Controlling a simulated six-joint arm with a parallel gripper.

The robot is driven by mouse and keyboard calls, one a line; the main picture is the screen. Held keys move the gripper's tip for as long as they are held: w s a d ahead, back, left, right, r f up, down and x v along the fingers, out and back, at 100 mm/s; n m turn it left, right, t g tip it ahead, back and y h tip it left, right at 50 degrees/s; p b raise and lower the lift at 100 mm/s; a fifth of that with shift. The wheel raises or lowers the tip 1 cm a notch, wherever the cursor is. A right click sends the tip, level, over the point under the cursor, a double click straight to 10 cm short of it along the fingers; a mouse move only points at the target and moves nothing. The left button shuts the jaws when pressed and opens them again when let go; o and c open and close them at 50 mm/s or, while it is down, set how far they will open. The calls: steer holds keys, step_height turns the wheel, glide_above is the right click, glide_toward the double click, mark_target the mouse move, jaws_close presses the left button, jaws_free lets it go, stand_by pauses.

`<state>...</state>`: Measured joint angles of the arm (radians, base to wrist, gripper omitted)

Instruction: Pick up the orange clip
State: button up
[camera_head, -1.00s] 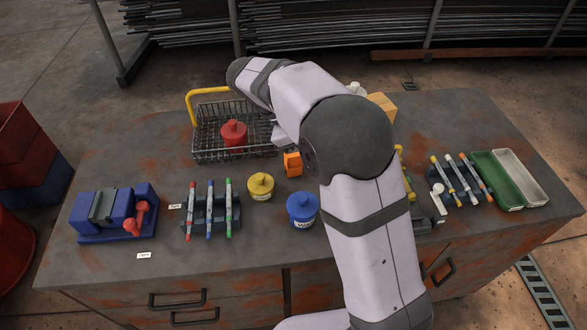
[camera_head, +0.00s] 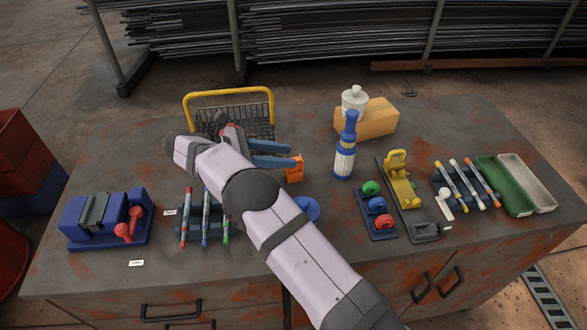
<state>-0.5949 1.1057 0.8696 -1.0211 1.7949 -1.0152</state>
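The orange clip (camera_head: 294,170) stands on the workbench, right of the wire basket and near the middle of the table. My gripper (camera_head: 292,156) reaches from the left with two blue fingers pointing right. A gap shows between the fingers, so it is open and I see nothing held in it. The fingertips overlap the top of the clip in the picture. I cannot tell whether the lower finger touches it or is above it.
The wire basket (camera_head: 264,113) lies behind my arm. A blue-capped bottle (camera_head: 344,160) stands right of the clip, with a cardboard-coloured box (camera_head: 378,118) behind. A blue jar (camera_head: 310,207) is partly hidden by my arm. Bare table lies between clip and bottle.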

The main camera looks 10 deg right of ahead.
mark_target(295, 175)
steer(key=shift+f, duration=0.35)
steer(key=shift+p+x, duration=0.55)
steer(key=shift+x, duration=1.2)
steer(key=shift+p+x, duration=0.5)
steer(key=shift+x, duration=1.45)
steer(key=shift+s, duration=0.1)
jaws_close()
